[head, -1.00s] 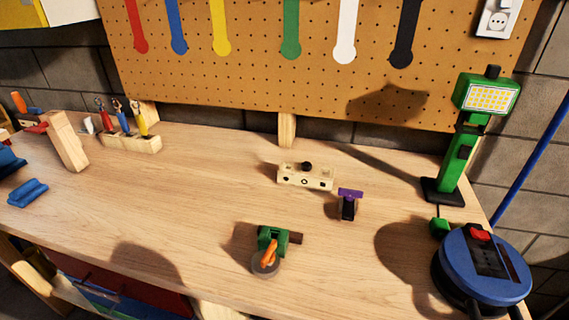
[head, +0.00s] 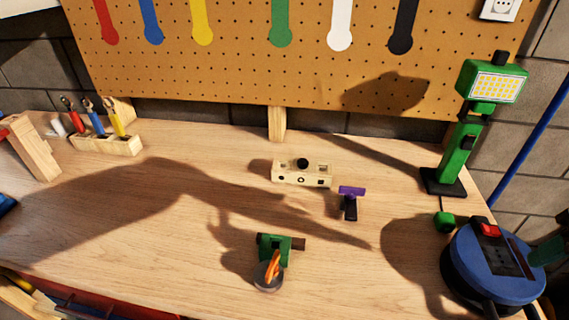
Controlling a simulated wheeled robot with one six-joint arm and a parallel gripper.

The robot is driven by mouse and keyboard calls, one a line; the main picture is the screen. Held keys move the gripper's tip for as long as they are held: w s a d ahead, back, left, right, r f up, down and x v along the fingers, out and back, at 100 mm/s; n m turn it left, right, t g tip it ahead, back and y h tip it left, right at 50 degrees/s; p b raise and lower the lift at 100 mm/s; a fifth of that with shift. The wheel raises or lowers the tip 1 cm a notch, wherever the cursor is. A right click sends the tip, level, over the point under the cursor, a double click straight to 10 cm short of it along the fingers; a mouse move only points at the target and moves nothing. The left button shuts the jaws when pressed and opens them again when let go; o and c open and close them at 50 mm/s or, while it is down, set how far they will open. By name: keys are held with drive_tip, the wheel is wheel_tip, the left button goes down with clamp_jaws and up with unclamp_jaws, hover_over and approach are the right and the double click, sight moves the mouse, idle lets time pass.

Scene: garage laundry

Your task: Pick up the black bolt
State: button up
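The black bolt (head: 303,164) shows as a dark round head on top of a pale wooden block (head: 302,176) at the middle of the workbench. The block has several dark holes or marks in its front and top. The lower part of the bolt is hidden in or behind the block. My gripper is not in view; only a large arm-like shadow lies across the bench, left of and in front of the block.
A small purple-and-black tool (head: 350,202) lies just right of the block. A green-and-orange tool (head: 271,262) sits in front. A green work lamp (head: 457,150) and blue cable reel (head: 497,265) stand right. A tool holder (head: 106,144) stands left.

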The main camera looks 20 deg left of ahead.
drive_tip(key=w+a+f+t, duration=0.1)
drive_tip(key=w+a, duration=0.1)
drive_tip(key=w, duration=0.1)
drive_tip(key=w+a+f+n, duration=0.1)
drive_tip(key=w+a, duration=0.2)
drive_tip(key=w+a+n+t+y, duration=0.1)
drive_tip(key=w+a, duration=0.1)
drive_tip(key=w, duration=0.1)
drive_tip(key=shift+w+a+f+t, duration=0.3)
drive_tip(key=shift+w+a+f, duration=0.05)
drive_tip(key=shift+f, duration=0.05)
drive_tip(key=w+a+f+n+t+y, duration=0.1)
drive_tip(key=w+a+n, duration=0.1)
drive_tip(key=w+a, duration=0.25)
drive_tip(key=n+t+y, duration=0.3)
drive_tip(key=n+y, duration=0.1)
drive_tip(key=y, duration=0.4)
approach(304, 162)
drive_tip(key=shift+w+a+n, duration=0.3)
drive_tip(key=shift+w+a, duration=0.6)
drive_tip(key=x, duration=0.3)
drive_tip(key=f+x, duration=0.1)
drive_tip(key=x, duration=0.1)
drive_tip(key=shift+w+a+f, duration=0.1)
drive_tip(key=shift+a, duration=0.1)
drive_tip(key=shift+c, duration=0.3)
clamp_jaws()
